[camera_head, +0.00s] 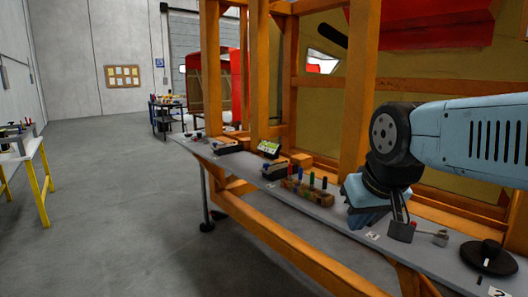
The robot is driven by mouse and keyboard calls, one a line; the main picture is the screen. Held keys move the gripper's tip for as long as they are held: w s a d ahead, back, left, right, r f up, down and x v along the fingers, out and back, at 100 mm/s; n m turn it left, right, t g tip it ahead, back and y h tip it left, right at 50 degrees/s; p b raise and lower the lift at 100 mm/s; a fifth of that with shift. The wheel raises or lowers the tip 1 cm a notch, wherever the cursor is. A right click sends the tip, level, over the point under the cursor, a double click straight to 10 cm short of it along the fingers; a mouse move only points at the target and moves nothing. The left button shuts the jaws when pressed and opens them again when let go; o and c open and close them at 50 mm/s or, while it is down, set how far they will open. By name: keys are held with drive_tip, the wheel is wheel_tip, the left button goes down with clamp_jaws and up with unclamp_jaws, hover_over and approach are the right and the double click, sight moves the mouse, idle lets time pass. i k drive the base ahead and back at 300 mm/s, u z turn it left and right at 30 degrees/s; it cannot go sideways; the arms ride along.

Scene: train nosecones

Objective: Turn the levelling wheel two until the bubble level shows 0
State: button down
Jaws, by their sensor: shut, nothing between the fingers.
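A black levelling wheel (488,257) with a small upright handle lies at the right end of the grey shelf. A white label (497,292) with a dark mark, apparently a 2, is in front of it. My gripper (399,213) hangs from my blue arm above the shelf, left of the wheel and apart from it. It is shut and holds nothing. Small grey parts (438,237) sit on the shelf between my gripper and the wheel. I cannot make out the bubble level or its reading.
The long grey shelf (330,222) runs along an orange wooden frame (357,90). A yellow-legged table (45,182) stands at the left. The grey floor between is clear.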

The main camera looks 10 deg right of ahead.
sight(488, 255)
drive_tip(key=i, duration=0.9)
drive_tip(key=u, duration=0.2)
drive_tip(key=k, duration=0.8)
drive_tip(key=z, duration=0.25)
drive_tip(key=i, duration=0.8)
drive_tip(key=u, duration=0.1)
